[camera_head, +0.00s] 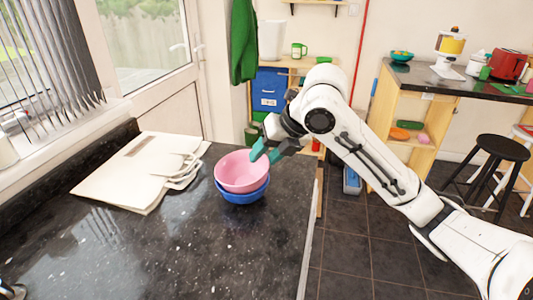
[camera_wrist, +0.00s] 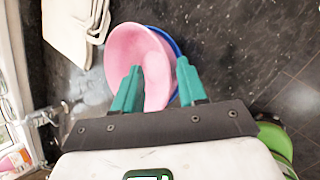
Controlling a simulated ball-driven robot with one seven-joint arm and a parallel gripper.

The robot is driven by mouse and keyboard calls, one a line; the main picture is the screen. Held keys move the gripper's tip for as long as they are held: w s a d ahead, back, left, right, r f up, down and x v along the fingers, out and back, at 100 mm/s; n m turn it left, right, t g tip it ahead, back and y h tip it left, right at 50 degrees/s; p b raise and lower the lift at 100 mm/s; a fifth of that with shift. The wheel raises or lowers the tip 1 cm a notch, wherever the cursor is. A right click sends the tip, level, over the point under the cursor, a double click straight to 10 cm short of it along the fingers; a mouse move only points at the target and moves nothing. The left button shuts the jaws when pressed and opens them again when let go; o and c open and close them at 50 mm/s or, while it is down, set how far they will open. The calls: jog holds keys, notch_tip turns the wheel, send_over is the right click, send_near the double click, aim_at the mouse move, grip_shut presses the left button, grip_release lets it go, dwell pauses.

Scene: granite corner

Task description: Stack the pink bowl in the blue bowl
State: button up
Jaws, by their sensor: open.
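The pink bowl (camera_head: 243,172) sits inside the blue bowl (camera_head: 243,196) on the dark granite counter. Only the blue bowl's lower outer side shows in the head view. In the wrist view the pink bowl (camera_wrist: 135,50) covers most of the blue bowl (camera_wrist: 171,43), whose edge shows on the right. My gripper (camera_head: 266,153) is at the pink bowl's right rim. In the wrist view my gripper (camera_wrist: 160,66) has its teal fingers apart, one over the pink bowl's inside and one beyond the rim. Whether a finger touches the rim is unclear.
White flat boards (camera_head: 145,170) with handles lie left of the bowls. The counter (camera_head: 190,250) is clear in front of the bowls, and its right edge runs close by them. A black stool (camera_head: 500,150) and a second counter (camera_head: 455,85) stand farther right.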

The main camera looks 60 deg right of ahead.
jog(key=shift+r+p, duration=0.45)
jog(key=shift+r, duration=0.2)
jog(key=v, duration=1.1)
jog(key=shift+s+r, duration=0.25)
jog(key=shift+s, duration=0.05)
jog(key=shift+d+f, duration=0.1)
